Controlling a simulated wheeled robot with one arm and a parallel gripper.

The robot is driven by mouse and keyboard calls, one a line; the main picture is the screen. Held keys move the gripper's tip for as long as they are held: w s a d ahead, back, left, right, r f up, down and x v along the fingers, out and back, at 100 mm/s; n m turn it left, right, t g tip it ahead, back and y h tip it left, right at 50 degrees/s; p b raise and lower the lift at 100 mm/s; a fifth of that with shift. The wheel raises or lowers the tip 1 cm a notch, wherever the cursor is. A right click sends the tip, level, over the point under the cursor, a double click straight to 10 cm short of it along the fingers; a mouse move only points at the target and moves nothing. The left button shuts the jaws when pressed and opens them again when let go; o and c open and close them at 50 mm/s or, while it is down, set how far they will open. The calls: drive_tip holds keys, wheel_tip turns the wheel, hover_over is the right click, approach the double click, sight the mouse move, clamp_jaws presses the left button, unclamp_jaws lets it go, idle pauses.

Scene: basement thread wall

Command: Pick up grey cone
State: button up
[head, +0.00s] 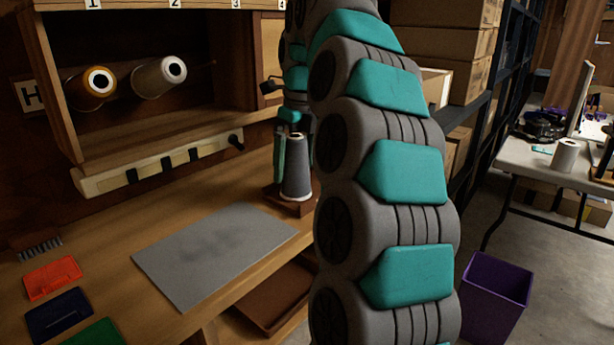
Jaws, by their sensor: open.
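A dark grey thread cone (295,172) with a pale tip stands upright on a small brown wooden stand (291,206) at the right end of the workbench. My gripper (294,162) points down over it with its fingers apart, one to the left of the cone and one mostly behind its right side. I cannot tell whether the fingers touch the cone. My arm crosses the middle of the view and hides what lies right of the stand. A lighter grey spool (160,77) lies on a peg in the wall shelf.
An orange spool (91,88) sits in the wooden shelf (150,135). A grey mat (215,253) and coloured trays, one of them red (52,278), lie on the workbench (105,262). A purple bin (495,295) stands on the floor, near a table (535,163) with a white spool (565,155).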

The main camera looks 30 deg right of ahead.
drive_tip(key=shift+f, duration=0.35)
drive_tip(key=shift+c, duration=0.2)
clamp_jaws()
idle(0.4)
drive_tip(key=shift+r, duration=0.15)
